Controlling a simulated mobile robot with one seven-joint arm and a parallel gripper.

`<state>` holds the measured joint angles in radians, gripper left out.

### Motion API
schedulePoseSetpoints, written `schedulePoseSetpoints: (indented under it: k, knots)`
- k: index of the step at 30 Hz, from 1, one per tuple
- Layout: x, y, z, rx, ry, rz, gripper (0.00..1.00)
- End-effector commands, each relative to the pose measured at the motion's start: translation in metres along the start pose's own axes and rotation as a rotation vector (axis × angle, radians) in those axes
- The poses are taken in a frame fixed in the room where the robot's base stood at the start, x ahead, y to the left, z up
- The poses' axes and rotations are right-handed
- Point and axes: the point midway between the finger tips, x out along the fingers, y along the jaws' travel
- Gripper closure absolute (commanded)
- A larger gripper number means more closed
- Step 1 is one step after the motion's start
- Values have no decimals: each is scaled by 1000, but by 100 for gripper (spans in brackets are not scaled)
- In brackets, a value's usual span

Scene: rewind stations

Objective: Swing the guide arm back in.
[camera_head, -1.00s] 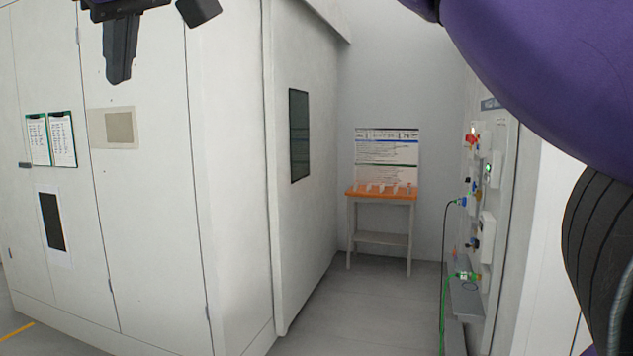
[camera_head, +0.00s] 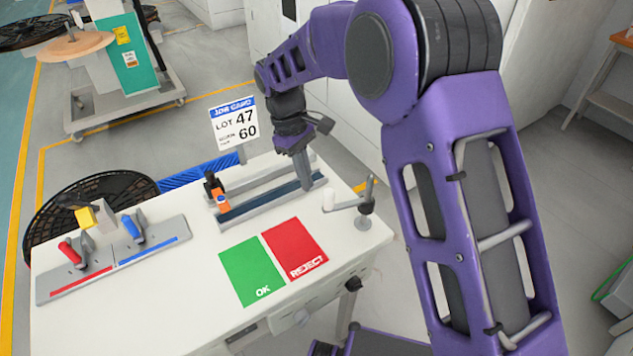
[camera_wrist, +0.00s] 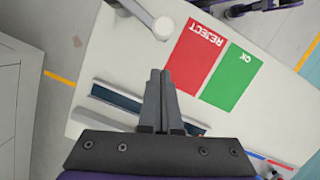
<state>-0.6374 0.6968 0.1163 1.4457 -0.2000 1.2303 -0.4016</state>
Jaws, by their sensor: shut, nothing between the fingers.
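The guide arm (camera_head: 347,205) is a short grey arm with a white roller (camera_head: 329,200) on its end. It sits on a post at the right edge of the white bench and points left, towards the rail fixture. In the wrist view the guide arm (camera_wrist: 138,12) lies at the top, with its white roller (camera_wrist: 163,29) beyond my fingertips. My gripper (camera_head: 305,184) points down above the right end of the rail fixture, left of the guide arm and apart from it. In the wrist view my gripper (camera_wrist: 161,73) is shut and empty.
The rail fixture (camera_head: 265,205) holds an orange and black piece at its left end. Green OK (camera_head: 250,270) and red REJECT (camera_head: 295,247) mats lie in front. Clamps with red and blue handles (camera_head: 110,250) stand at left. A lot sign (camera_head: 235,124) stands behind.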

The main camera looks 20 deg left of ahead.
Motion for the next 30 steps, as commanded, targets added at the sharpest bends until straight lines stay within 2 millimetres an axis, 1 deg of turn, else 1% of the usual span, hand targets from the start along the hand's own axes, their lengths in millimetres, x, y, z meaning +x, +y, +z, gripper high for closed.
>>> schedulePoseSetpoints:
  k: [1,3,6,11,20,23,30]
  knots:
    - [0,1,8,3,2,1,100]
    - [2,1,15,2,1,1,100]
    - [4,1,23,2,2,2,100]
    - [5,1,28,1,2,1,100]
    - [5,0,28,-1,2,2,100]
    - [4,-3,32,-38,2,11,100]
    - [9,-18,49,-237,2,61,100]
